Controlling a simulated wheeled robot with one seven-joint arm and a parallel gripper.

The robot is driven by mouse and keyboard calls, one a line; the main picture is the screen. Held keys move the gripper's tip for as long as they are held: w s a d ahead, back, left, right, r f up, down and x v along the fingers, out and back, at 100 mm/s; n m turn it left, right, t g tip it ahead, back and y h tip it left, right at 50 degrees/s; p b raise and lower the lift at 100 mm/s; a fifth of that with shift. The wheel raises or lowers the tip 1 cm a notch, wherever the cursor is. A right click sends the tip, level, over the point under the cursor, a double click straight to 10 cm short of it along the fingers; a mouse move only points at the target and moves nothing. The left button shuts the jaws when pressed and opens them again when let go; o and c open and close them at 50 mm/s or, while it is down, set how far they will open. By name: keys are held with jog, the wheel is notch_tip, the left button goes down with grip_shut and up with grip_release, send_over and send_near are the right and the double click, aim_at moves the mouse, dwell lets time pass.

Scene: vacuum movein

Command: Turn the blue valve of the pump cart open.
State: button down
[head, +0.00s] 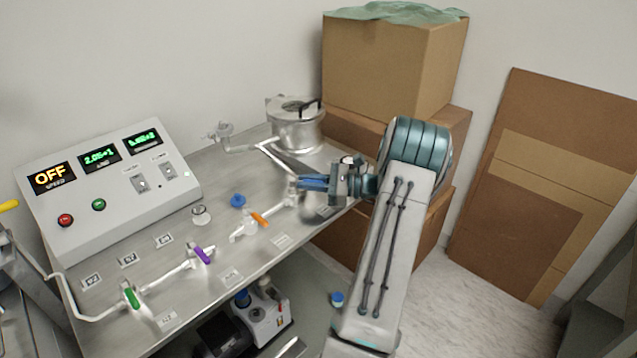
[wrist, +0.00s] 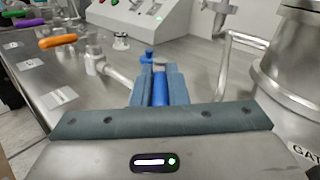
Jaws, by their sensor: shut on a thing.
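The blue valve's handle (wrist: 158,92) is a bright blue lever on the metal pipe run of the pump cart (head: 215,175). In the wrist view it lies lengthwise between the two teal fingers of my gripper (wrist: 158,78). In the head view my gripper (head: 308,183) reaches in from the right, at the right end of the pipe run. It is shut on the blue handle. The fingers hide much of the handle and valve body, so the handle's exact angle is hard to tell.
Orange (head: 259,219), purple (head: 201,254) and green (head: 131,297) handles sit along the pipe to the left. A steel chamber (head: 297,128) stands behind my gripper. The control panel (head: 110,190) reads OFF. Cardboard boxes (head: 390,65) stand behind my arm.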

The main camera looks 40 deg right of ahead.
dwell(0.3)
jog(key=c, duration=1.4)
grip_release()
jog(key=shift+c, duration=0.2)
jog(key=b+v, duration=0.2)
jog(key=v, duration=1.1)
jog(key=shift+s+d, duration=0.25)
jog(key=shift+d, duration=0.05)
